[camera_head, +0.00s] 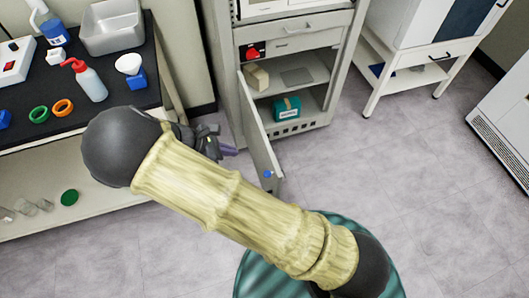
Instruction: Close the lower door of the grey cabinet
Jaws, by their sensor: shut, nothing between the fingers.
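The grey cabinet (342,75) stands at the top middle of the view. Its lower door (257,132) is open, swung out from the left side and seen nearly edge-on. A small blue spot (267,174) shows near the door's lower free end. The lower compartment is exposed, with a beige block (256,77) on a shelf and a teal box (287,108) below it. My gripper (230,151) is shut and empty, just left of the door, on its outer side. My arm partly hides it, and I cannot tell whether it touches the door.
A black-topped bench (130,100) with bottles, rings and a metal basin stands on the left, close to my arm. A white table (400,82) with a cabinet on it stands to the right. The grey tiled floor (400,180) in front and to the right is clear.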

